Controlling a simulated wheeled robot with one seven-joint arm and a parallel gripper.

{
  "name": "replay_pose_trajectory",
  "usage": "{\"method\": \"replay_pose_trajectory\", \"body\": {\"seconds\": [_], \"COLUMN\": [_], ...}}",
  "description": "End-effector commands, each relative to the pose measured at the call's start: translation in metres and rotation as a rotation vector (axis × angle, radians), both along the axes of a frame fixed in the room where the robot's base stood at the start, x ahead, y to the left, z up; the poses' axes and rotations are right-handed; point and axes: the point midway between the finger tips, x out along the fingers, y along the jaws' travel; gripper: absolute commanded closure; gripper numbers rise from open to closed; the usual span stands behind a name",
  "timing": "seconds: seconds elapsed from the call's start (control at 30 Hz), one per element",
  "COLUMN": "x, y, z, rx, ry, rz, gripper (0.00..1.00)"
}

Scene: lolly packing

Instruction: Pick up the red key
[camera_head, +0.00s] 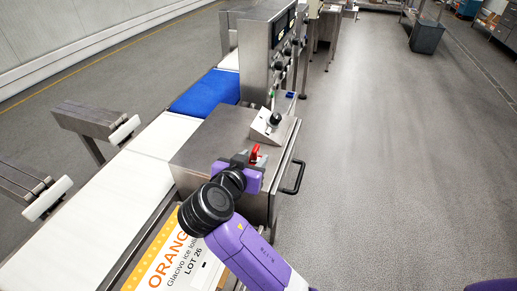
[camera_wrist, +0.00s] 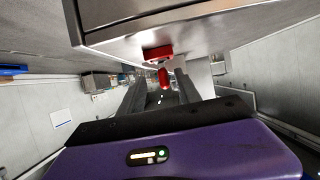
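The red key (camera_head: 255,152) shows at the top of the steel cabinet, close to my gripper (camera_head: 243,163). In the wrist view the red key (camera_wrist: 164,78) hangs from a red base (camera_wrist: 158,52) at the edge of a steel surface. My gripper's two dark fingers (camera_wrist: 161,86) stand apart, one on each side of the key, with visible gaps. The key appears between the fingertips in the picture. I cannot tell how deep it sits between them. Nothing is held.
The steel cabinet (camera_head: 213,138) carries a control box (camera_head: 272,126) with a black knob just beyond the key. A black handle (camera_head: 294,178) sticks out on its right side. A conveyor with a blue belt (camera_head: 206,92) runs along the left.

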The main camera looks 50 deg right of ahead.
Motion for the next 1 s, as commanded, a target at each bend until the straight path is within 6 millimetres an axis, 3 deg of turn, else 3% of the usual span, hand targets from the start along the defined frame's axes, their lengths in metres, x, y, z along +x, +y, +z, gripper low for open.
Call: {"method": "replay_pose_trajectory", "body": {"seconds": [0.5, 0.83, 1.0], "x": [0.025, 0.027, 0.027], "y": [-0.055, -0.06, -0.059], "z": [-0.016, -0.02, -0.02], "rx": [0.0, 0.001, 0.001], "ry": [0.002, 0.0, 0.001], "rz": [0.001, 0.003, 0.003], "gripper": [0.6, 0.6, 0.93]}}
